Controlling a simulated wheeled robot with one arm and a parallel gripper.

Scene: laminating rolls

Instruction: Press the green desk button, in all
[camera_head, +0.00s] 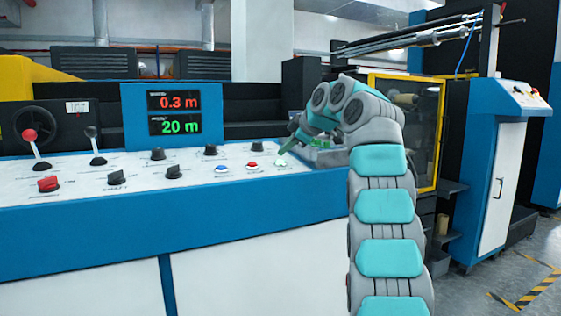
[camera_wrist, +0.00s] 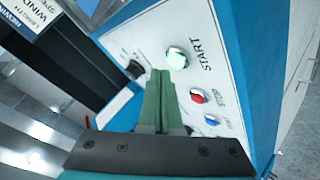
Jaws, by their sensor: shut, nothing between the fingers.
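In the head view the green button (camera_head: 281,163) sits at the right end of the white sloping panel, just below my fingertips. My gripper (camera_wrist: 160,73) is shut and empty, its two green fingers together and pointing toward the button. In the head view my gripper (camera_head: 282,151) hangs over the panel. I cannot tell whether the tips touch the button.
A red STOP button (camera_wrist: 197,95) and a blue button (camera_wrist: 211,119) stand beside the green one. Several black knobs (camera_head: 211,151) and a red-topped lever (camera_head: 37,148) are on the panel. The display (camera_head: 175,113) reads 0.3 m and 20 m.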

